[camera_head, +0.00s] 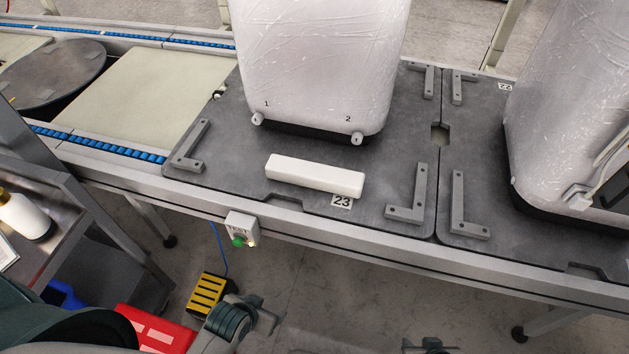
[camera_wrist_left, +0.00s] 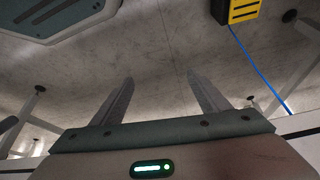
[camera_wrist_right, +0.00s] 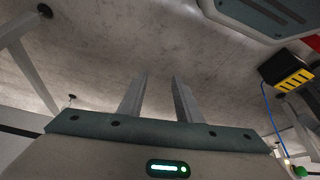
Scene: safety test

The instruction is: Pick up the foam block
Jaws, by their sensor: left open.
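The foam block (camera_head: 314,177) is a long white bar. It lies flat on the dark grey plate marked 23, in front of a wrapped white suitcase. It is not seen in either wrist view. My left gripper (camera_head: 268,317) is low at the bottom of the head view, below and well apart from the block. In the left wrist view its fingers (camera_wrist_left: 165,95) are wide apart with nothing between them. My right gripper (camera_head: 430,345) is at the bottom edge of the head view. In the right wrist view its fingers (camera_wrist_right: 160,95) are parted more narrowly and empty.
The wrapped suitcase (camera_head: 320,60) stands just behind the block. Grey L-shaped brackets (camera_head: 408,195) sit at the plate's corners. A metal conveyor rail (camera_head: 330,226) runs along the front, with a green-button box (camera_head: 241,229). Another wrapped case (camera_head: 560,100) stands at right.

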